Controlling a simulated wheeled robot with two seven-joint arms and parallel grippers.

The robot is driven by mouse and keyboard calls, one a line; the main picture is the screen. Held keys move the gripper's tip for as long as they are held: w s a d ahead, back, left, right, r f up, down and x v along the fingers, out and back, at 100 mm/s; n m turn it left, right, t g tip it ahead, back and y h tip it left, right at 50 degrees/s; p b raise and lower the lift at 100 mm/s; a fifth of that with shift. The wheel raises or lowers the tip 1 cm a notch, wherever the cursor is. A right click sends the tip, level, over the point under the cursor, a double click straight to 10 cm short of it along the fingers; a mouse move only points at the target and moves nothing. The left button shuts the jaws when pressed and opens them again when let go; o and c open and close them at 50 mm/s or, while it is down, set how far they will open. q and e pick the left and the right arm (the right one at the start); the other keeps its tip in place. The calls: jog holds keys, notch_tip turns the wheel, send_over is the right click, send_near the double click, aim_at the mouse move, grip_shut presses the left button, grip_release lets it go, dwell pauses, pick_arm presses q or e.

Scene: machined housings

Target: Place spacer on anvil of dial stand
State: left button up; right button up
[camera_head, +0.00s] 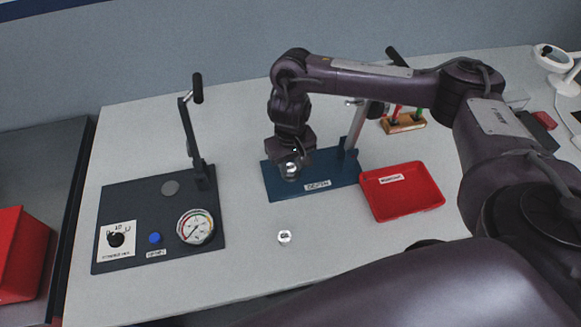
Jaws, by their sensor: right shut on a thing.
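The dial stand has a blue base (320,191) labelled DEPTH, with a grey post (353,130) rising at its right, partly behind my arm. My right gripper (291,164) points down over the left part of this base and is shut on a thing. A shiny round metal piece (289,172) shows at its fingertips, which I take to be the spacer. The anvil cannot be told apart under the gripper, and I cannot tell whether the piece touches it. My left gripper is not in view.
A small pale metal part (284,237) lies in front of the base. A dark panel (130,205) with a gauge (195,227) and lever stands left. A red tray (408,203) sits right, and a wooden rack (405,124) behind it.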

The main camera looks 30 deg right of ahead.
aim_at(291, 168)
jog(key=shift+w+f, duration=0.1)
jog(key=shift+f, duration=0.15)
jog(key=shift+f, duration=0.1)
jog(key=o, duration=1)
notch_tip(291, 168, up, 12)
jog(key=p, duration=0.3)
jog(key=shift+p, duration=0.35)
